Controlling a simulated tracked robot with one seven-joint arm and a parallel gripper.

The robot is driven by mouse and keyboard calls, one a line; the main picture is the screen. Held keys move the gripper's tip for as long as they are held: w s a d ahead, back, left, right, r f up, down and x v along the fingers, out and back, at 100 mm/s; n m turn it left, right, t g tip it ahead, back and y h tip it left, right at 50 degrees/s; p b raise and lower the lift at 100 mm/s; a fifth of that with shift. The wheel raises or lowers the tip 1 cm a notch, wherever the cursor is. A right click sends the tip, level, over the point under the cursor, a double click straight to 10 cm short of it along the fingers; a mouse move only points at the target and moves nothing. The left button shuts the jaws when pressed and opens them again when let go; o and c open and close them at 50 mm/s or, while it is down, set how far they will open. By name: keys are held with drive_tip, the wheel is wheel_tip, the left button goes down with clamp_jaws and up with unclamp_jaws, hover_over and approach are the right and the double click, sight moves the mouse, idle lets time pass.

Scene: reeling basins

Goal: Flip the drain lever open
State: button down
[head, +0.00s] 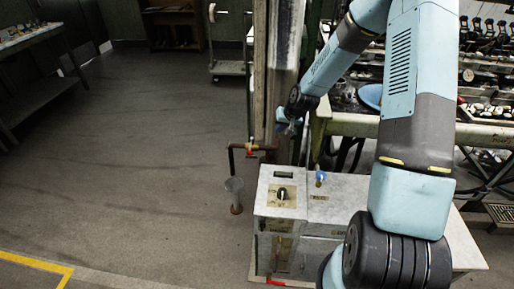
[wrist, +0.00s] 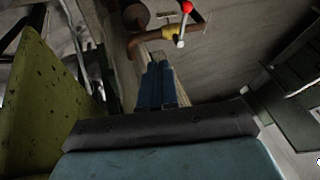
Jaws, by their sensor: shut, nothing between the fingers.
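A small valve with a red part (head: 250,148) sits on a brown pipe left of the wooden post in the head view. In the wrist view a lever (wrist: 183,24), red at one end and pale with a round tip at the other, sits on a yellow valve body (wrist: 172,33). A second red lever (head: 275,282) shows low at the cabinet's front. No label shows which is the drain lever. My gripper (head: 285,126) is shut and empty, above and right of the pipe valve. In the wrist view its blue fingers (wrist: 158,64) are together, apart from the lever.
A wooden post (head: 272,70) stands close beside my gripper. Machinery fills the right; floor at left is clear.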

wheel_tip(320, 180, down, 7)
drive_tip(key=w+a+m+y, duration=0.1)
drive_tip(key=shift+w+a+r, duration=0.15)
drive_tip(key=shift+w+a, duration=0.2)
drive_tip(key=shift+a, duration=0.05)
drive_tip(key=w+a+f, duration=0.5)
drive_tip(key=a+f, duration=0.2)
drive_tip(key=f, duration=0.2)
drive_tip(key=shift+a, duration=0.2)
idle(0.3)
